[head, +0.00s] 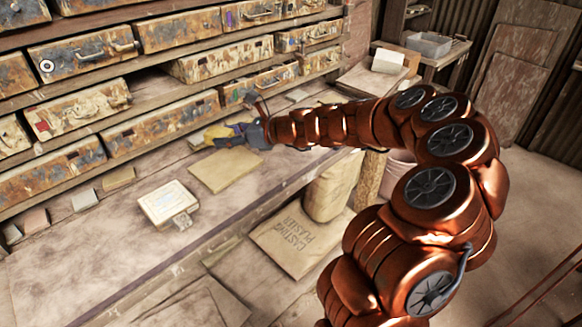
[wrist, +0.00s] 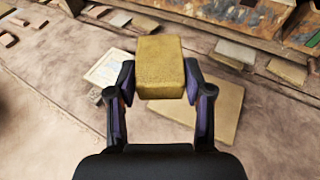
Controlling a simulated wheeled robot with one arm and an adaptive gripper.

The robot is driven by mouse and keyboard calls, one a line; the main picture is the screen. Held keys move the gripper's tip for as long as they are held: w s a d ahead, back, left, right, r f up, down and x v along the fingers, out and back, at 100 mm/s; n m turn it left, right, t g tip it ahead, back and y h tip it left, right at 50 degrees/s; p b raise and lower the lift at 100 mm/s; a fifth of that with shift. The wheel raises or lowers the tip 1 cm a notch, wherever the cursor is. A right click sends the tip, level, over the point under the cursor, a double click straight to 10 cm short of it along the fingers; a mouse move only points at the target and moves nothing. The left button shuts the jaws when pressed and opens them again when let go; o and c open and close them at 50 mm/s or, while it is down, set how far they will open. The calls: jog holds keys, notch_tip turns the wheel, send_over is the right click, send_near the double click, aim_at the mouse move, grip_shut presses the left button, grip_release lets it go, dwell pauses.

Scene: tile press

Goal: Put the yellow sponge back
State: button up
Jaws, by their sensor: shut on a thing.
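The yellow sponge (wrist: 160,68) is a block held between the two fingers of my gripper (wrist: 160,85) in the wrist view. My gripper is shut on it and holds it over the bench, apart from the surface as far as I can tell. In the head view my gripper (head: 238,133) is at the far end of my copper arm, near the drawers, and the sponge (head: 218,132) shows as a small yellow patch at its tip. A flat tan board (head: 225,169) lies on the bench just in front of the gripper, partly behind it in the wrist view (wrist: 215,110).
A pale box or tile (head: 167,202) lies on the bench, left of the board. Several small blocks (head: 87,199) stand along the back under the drawer rack (head: 160,122). One drawer (head: 225,60) sticks out. A plaster bag (head: 300,240) is below the bench. The bench's left front is clear.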

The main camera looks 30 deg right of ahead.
jog(key=s+d+f+m+t+h+b, duration=0.1)
jog(key=d+f+h+b, duration=0.1)
jog(key=b, duration=0.3)
jog(key=s+d+f+m+t+h+b, duration=0.1)
jog(key=d+f+m+h+b, duration=0.1)
jog(key=d+f+b, duration=0.2)
jog(key=s+d+f+m+t+h+b, duration=0.1)
jog(key=d+f+m+b, duration=0.1)
jog(key=f+b, duration=0.3)
jog(key=shift+s+d+h+b, duration=0.2)
jog(key=shift+d+h+b, duration=0.3)
jog(key=shift+b, duration=0.9)
jog(key=shift+s+d+f+m+h+b, duration=0.3)
jog(key=shift+d+f+m+b, duration=0.15)
jog(key=shift+d+b, duration=0.2)
send_over(299, 158)
jog(key=shift+w+f, duration=0.1)
jog(key=shift+f, duration=2.4)
jog(key=shift+f, duration=0.1)
jog(key=o, duration=1.1)
